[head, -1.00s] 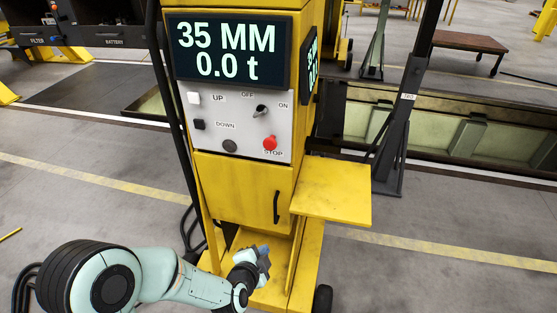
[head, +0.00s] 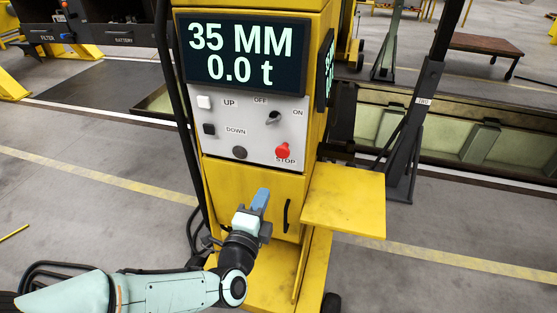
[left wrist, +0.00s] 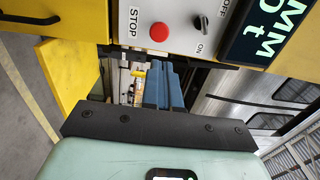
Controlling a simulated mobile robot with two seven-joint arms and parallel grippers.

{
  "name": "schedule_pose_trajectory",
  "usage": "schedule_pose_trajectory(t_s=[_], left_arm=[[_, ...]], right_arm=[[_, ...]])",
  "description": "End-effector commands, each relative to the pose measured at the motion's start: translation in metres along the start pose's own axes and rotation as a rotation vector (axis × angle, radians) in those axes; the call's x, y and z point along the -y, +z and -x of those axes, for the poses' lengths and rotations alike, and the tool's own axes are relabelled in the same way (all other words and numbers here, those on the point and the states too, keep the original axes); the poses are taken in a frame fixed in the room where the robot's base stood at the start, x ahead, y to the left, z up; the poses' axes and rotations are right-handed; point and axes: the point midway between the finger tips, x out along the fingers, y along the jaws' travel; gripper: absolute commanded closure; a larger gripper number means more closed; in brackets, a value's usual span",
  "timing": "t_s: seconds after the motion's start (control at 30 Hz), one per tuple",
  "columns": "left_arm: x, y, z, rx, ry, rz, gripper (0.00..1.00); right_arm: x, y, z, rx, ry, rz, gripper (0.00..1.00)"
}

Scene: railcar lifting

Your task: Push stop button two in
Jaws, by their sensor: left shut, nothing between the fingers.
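The red stop button (head: 282,150) sits at the lower right of the grey control panel (head: 222,140) on the yellow column, above the label STOP. It also shows in the left wrist view (left wrist: 159,32), beyond the fingertips. My left gripper (head: 262,194) is shut and empty, with its blue fingers pointing up toward the panel. It is below the button and a little to its left, in front of the yellow door, apart from the button. In the left wrist view the blue fingers (left wrist: 164,84) are together. My right gripper is not in view.
The panel also has a white UP button (head: 204,102), a black DOWN button (head: 209,130), and a rotary switch (head: 273,117). The display (head: 245,53) reads 35 MM and 0.0 t. A yellow side shelf (head: 345,200) juts out right. A door handle (head: 287,215) is close to the gripper.

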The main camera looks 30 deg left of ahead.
Motion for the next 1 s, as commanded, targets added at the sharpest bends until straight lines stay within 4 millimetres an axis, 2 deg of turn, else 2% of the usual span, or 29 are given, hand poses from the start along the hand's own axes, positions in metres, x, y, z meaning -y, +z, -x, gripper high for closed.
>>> schedule_pose_trajectory(t_s=[0.27,0.37,0.5,0.7,0.83,1.0], left_arm=[[0.007,-0.001,-0.029,-0.001,0.001,-0.002,1.0],[0.003,-0.001,-0.051,-0.001,0.0,-0.002,1.0],[0.002,-0.001,-0.082,0.0,0.0,-0.001,1.0],[0.003,0.0,-0.118,0.0,-0.001,-0.001,1.0],[0.003,0.0,-0.132,0.0,0.0,-0.001,1.0],[0.001,0.0,-0.138,0.0,0.0,0.001,1.0]], right_arm=[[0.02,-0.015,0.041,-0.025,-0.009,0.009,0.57],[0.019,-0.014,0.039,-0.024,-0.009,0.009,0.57],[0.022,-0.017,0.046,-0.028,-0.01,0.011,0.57],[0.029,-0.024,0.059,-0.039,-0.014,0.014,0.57],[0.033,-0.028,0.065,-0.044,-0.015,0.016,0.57],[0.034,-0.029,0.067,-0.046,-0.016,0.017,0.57]])
